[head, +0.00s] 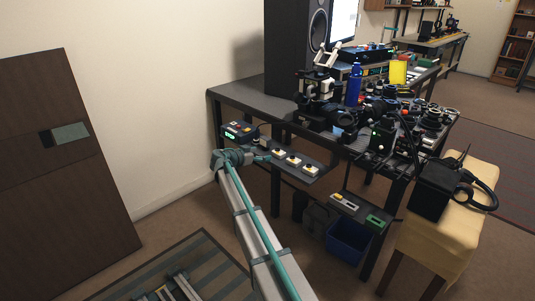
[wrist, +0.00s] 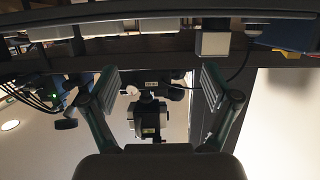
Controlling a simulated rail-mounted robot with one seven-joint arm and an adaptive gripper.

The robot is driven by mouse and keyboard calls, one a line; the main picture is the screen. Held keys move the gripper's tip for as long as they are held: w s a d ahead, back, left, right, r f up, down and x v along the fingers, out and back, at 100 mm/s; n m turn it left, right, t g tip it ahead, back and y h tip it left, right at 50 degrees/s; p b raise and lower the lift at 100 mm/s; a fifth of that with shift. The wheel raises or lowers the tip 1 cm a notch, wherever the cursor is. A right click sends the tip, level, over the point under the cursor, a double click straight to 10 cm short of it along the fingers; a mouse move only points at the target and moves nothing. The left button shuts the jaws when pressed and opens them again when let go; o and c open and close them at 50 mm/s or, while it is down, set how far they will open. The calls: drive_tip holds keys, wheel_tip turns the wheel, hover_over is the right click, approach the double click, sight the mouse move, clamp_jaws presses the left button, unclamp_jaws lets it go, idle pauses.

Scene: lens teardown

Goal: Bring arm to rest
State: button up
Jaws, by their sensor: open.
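My arm (head: 250,225) reaches up from the bottom of the head view to the front left of the workbench. My gripper (wrist: 158,82) is open in the wrist view, its two fingers wide apart with nothing held between them. In the head view its end is small and partly hidden by my arm, beside the low shelf (head: 312,174) at the bench front. In the wrist view the scene appears upside down, with a dark instrument (wrist: 147,118) showing beyond the fingers; I cannot tell how far off it is.
The workbench (head: 240,95) is crowded with a microscope-like stand (head: 318,100), a blue bottle (head: 353,84) and camera parts. A blue bin (head: 348,242) stands below. A yellow stool (head: 450,225) bears a black case and headphones (head: 478,190).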

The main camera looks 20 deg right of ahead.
drive_tip(key=shift+v, duration=0.8)
drive_tip(key=shift+n, duration=0.3)
drive_tip(key=s+a+f+n+g+y, duration=0.3)
drive_tip(key=s+a+f+n, duration=0.1)
drive_tip(key=s+f, duration=0.95)
drive_tip(key=s+a+f+n+g+y, duration=0.35)
drive_tip(key=s+f, duration=0.75)
drive_tip(key=s, duration=0.5)
drive_tip(key=s+a+f+n+g+y, duration=0.3)
drive_tip(key=s+f+n, duration=0.2)
drive_tip(key=s+f, duration=0.8)
drive_tip(key=s+a+f+g+y, duration=0.1)
drive_tip(key=s+a+g, duration=0.1)
drive_tip(key=s, duration=1)
drive_tip(key=s+a+f+g+y, duration=0.2)
drive_tip(key=s, duration=0.9)
drive_tip(key=s+a+f+g+y, duration=0.1)
drive_tip(key=s+a+g, duration=0.15)
drive_tip(key=s, duration=0.95)
drive_tip(key=w+r+t+p, duration=0.1)
drive_tip(key=w+r+p, duration=0.1)
drive_tip(key=r+p, duration=0.6)
drive_tip(key=w+r+t+p, duration=0.2)
drive_tip(key=r+p, duration=0.6)
drive_tip(key=p, duration=0.4)
drive_tip(key=shift+w, duration=0.5)
